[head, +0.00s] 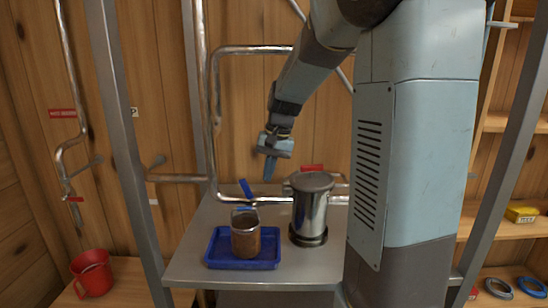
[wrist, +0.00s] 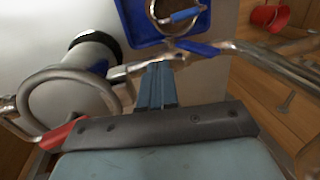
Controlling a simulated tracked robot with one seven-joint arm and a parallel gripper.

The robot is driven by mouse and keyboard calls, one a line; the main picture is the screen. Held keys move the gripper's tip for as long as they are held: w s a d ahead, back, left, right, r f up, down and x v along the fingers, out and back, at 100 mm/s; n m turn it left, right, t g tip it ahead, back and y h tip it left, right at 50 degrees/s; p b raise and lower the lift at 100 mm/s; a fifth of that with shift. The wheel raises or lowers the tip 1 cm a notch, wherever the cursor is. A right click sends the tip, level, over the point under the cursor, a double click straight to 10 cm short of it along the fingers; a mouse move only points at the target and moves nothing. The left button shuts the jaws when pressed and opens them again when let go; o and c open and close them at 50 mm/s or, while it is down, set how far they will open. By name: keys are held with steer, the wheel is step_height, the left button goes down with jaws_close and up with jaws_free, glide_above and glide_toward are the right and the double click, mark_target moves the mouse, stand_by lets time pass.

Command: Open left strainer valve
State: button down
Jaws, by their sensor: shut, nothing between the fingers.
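The valve's blue lever (head: 246,188) stands tilted on the pipe behind the tray. In the wrist view the blue lever (wrist: 198,48) lies just beyond my fingertips, to their right, with a small gap. My gripper (head: 269,170) points down above the pipe, to the right of the lever. Its two fingers (wrist: 157,72) are together with nothing between them. The metal strainer canister (head: 312,208) stands on the table to the right, under a dark lid. The valve body is small and partly hidden.
A blue tray (head: 217,262) on the metal table (head: 195,272) holds a metal jar (head: 246,240) with brown content below the lever. Curved metal pipes (head: 213,120) run along the wooden wall. A red bucket (head: 92,272) stands lower left. Grey posts flank the table.

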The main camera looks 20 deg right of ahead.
mark_target(249, 195)
steer(key=shift+w+a+f, duration=0.25)
steer(key=shift+a+f, duration=0.1)
steer(key=shift+a, duration=0.25)
steer(key=shift+w+a+f, duration=0.25)
steer(key=shift+a+f, duration=0.15)
steer(key=shift+a, duration=0.2)
steer(key=shift+w+a+f, duration=0.25)
steer(key=shift+a+f, duration=0.1)
steer(key=shift+a, duration=0.25)
